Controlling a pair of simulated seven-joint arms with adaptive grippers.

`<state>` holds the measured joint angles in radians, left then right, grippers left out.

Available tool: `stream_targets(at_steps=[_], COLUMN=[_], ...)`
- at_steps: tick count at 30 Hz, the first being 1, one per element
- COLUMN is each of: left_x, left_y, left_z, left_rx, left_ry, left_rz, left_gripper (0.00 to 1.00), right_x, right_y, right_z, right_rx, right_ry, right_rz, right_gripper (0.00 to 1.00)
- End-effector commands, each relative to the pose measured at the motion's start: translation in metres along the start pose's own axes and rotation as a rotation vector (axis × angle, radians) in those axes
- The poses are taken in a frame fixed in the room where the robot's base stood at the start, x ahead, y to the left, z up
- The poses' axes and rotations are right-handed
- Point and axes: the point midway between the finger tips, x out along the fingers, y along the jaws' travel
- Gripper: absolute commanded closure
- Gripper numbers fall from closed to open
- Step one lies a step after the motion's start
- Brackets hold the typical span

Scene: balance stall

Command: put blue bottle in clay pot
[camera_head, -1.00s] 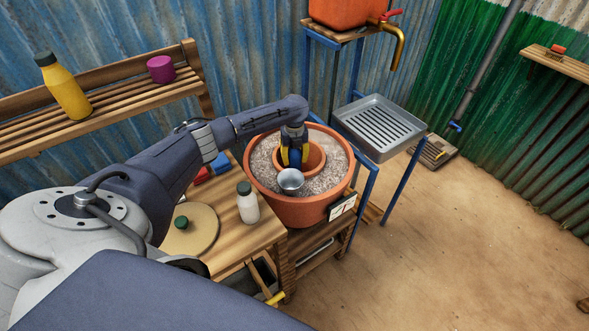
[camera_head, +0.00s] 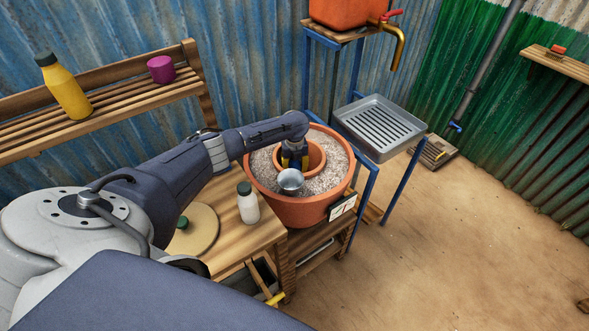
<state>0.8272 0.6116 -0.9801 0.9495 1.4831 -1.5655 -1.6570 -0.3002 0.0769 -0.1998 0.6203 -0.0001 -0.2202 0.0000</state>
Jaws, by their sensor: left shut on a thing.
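The clay pot (camera_head: 318,159) is the small inner terracotta pot, set in grit inside a larger terracotta pot (camera_head: 303,212). My left gripper (camera_head: 294,166) points down into the inner pot's opening, with its yellow-marked fingers shut on the blue bottle (camera_head: 294,159). Only a little dark blue shows between the fingers; the bottle's lower part is hidden, and I cannot tell if it touches the pot's floor. A metal cup (camera_head: 290,181) is at the pot's front rim. My right gripper is not in view.
A white bottle with a green cap (camera_head: 247,203) stands on the wooden table (camera_head: 241,240), beside a round board (camera_head: 198,232). A grey slotted tray (camera_head: 379,126) is behind right. A yellow bottle (camera_head: 64,90) and magenta cup (camera_head: 161,69) are on the shelf.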

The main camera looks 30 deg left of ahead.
Motion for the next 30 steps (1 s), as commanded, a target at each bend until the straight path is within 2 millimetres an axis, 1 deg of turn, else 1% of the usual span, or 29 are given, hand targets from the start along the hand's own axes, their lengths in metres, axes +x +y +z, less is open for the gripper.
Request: stream_targets(at_steps=[5, 6, 8, 16, 20, 23, 30], left_x=[0.003, 0.003, 0.003, 0.002, -0.004, -0.017, -0.060], left_y=[0.000, 0.000, 0.000, 0.000, 0.000, 0.000, 0.000], left_z=[0.000, 0.000, 0.000, 0.000, 0.000, 0.001, 0.001], left_rx=[0.000, 0.000, 0.000, 0.000, 0.001, 0.000, 0.002], left_ry=[0.000, 0.000, 0.000, 0.000, 0.000, 0.000, -0.001], left_rz=[-0.001, -0.001, 0.000, 0.000, -0.001, -0.002, -0.002], left_gripper=[1.00, 0.54, 0.49, 0.49, 0.49, 0.49, 0.49], right_x=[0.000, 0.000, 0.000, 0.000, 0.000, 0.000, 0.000], right_y=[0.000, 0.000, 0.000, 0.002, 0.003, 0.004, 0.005], right_z=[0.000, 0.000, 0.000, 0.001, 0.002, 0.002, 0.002], right_rx=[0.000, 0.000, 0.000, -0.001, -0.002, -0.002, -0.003], right_ry=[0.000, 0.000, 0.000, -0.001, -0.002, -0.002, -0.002], right_rz=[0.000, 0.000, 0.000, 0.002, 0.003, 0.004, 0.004], right_gripper=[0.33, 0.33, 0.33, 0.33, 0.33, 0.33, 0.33])
